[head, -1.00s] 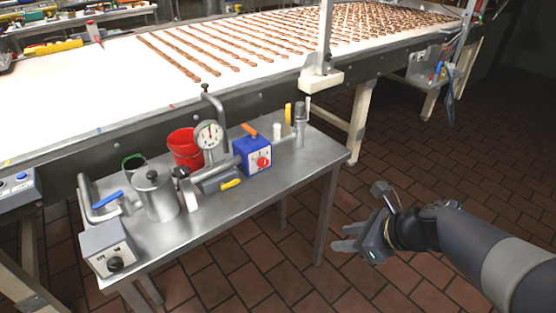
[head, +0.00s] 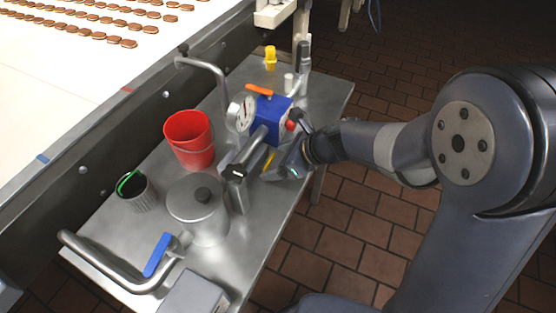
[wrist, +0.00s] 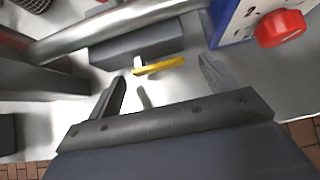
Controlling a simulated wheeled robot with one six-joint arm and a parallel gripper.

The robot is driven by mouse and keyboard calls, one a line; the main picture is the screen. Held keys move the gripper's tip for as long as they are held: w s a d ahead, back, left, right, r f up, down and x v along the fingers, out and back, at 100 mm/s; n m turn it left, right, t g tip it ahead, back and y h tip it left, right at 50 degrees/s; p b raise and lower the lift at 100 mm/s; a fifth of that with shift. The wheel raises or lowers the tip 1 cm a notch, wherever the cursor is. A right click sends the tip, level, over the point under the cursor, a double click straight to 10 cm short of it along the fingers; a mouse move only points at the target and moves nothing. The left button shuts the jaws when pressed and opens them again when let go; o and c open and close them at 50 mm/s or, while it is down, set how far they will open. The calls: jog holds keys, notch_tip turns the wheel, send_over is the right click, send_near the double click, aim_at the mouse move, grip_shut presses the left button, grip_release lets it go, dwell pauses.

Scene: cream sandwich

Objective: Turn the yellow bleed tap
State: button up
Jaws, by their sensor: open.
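The yellow bleed tap (wrist: 163,66) is a small yellow lever on a pale stem, at the front of a dark grey block (wrist: 138,48) on the metal table. In the head view only a sliver of the tap (head: 268,161) shows beside my gripper (head: 275,172). In the wrist view my gripper (wrist: 161,72) is open and empty. Its left finger is to the left of the tap and its right finger is to the right. The lever lies ahead of the palm, between the fingertips as seen there. Whether either finger touches it I cannot tell.
A blue box (head: 272,119) with a red knob (wrist: 280,28) stands close to the right finger. A thick metal pipe (wrist: 115,27) runs above the dark block. A steel pot (head: 198,212) and a red bucket (head: 189,140) stand further left on the table (head: 330,92).

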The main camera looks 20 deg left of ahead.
jog(key=shift+a+f, duration=0.1)
jog(key=shift+a, duration=0.25)
jog(key=shift+d, duration=0.1)
jog(key=shift+c, duration=0.2)
jog(key=c, duration=0.9)
jog(key=shift+c, duration=0.2)
